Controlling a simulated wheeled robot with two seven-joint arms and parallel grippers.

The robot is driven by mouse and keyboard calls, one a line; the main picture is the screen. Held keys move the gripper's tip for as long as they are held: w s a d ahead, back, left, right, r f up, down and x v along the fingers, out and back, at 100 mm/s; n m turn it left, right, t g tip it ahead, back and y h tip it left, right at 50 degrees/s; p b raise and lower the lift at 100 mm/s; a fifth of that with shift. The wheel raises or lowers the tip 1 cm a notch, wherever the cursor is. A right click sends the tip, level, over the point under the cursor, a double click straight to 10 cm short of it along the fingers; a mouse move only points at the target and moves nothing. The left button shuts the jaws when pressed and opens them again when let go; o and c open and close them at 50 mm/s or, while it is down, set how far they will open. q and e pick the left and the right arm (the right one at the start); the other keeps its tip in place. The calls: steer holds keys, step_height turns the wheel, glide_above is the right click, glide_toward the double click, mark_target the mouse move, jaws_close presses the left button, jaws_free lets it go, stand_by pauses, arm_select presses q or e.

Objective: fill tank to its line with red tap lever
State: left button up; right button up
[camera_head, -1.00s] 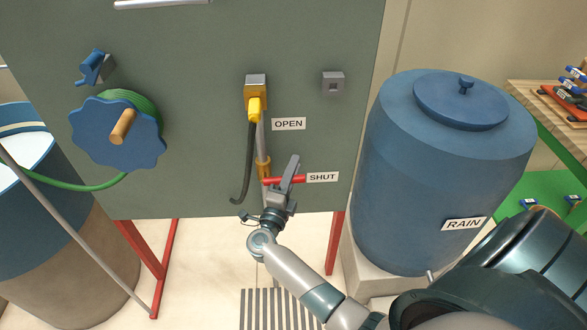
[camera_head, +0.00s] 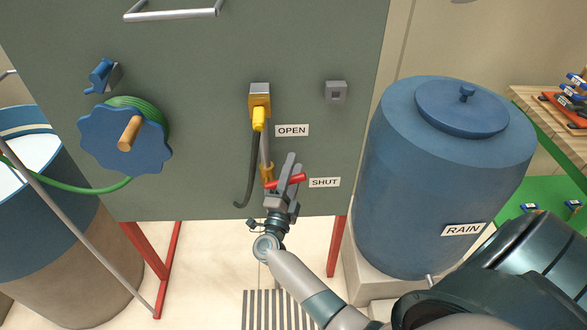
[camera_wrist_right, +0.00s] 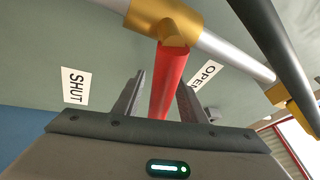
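The red tap lever (camera_head: 292,180) sits low on the pipe on the green panel, beside the SHUT label (camera_head: 325,182), its free end tilted slightly up. My right gripper (camera_head: 292,163) is around the lever. In the right wrist view the red lever (camera_wrist_right: 168,85) lies between the two fingers of the right gripper (camera_wrist_right: 160,88), with a small gap on one side, so it looks open. The OPEN label (camera_head: 292,130) is above. A blue and tan tank (camera_head: 62,225) stands at left, with a white inside and a blue band; its water level cannot be told. My left gripper is not in view.
A green hose (camera_head: 80,189) runs from the tank toward a blue wheel (camera_head: 95,140) with a wooden handle. A blue RAIN barrel (camera_head: 440,190) stands close to the right of the panel. A black hose (camera_head: 251,165) hangs beside the pipe.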

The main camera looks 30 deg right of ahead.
steer(key=shift+a, duration=0.1)
